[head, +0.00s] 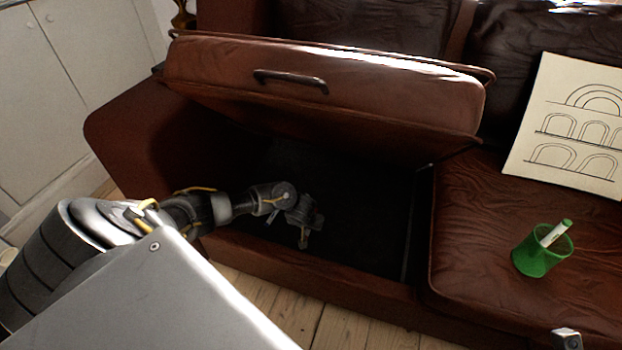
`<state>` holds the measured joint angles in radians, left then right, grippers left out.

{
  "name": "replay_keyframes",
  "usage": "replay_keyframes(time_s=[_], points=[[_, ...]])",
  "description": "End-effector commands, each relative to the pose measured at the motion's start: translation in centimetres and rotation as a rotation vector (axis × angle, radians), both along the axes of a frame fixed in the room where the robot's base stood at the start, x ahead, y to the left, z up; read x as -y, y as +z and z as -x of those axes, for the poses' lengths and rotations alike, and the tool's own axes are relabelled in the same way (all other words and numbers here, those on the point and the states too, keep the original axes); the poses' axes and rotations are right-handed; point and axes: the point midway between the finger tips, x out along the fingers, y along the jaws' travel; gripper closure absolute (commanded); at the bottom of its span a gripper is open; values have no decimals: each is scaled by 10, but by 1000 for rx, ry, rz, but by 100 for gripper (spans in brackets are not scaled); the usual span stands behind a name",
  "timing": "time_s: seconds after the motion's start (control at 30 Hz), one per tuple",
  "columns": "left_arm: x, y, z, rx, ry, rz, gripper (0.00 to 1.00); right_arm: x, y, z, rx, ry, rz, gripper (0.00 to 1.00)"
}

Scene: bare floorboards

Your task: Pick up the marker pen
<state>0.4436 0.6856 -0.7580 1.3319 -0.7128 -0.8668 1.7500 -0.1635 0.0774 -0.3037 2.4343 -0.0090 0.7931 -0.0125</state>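The marker pen (556,233), white with a green end, leans in a green see-through cup (532,262). The cup stands on the right seat of the brown leather sofa. My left gripper (303,236) is small and dark, over the open storage space under the raised left seat, well to the left of the cup. Nothing shows clearly in it, and its finger gap is too dark to read. Only a small grey piece of what may be my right arm shows at the bottom right edge; its gripper does not show.
The left seat cushion (330,100) with a dark handle is tilted up over a dark storage box (370,220). A sheet with drawn arches (572,128) leans against the sofa back behind the cup. The right seat (470,230) is otherwise clear. White cabinets stand at the left.

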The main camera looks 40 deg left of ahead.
Motion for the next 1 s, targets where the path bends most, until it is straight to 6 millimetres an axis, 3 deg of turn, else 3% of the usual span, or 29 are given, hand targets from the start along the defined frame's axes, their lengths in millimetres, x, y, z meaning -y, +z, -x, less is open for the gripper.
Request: replay_keyframes(time_s=[0.4, 0.7, 1.0], points=[[1, -2, 1, -1, 0, 0, 61, 0, 2, 0, 0, 1, -1, 61], [0, -2, 0, 0, 0, 0, 100, 0, 2, 0, 0, 1, -1, 61], [0, -2, 0, 0, 0, 0, 100, 0, 1, 0, -1, 1, -1, 61]])
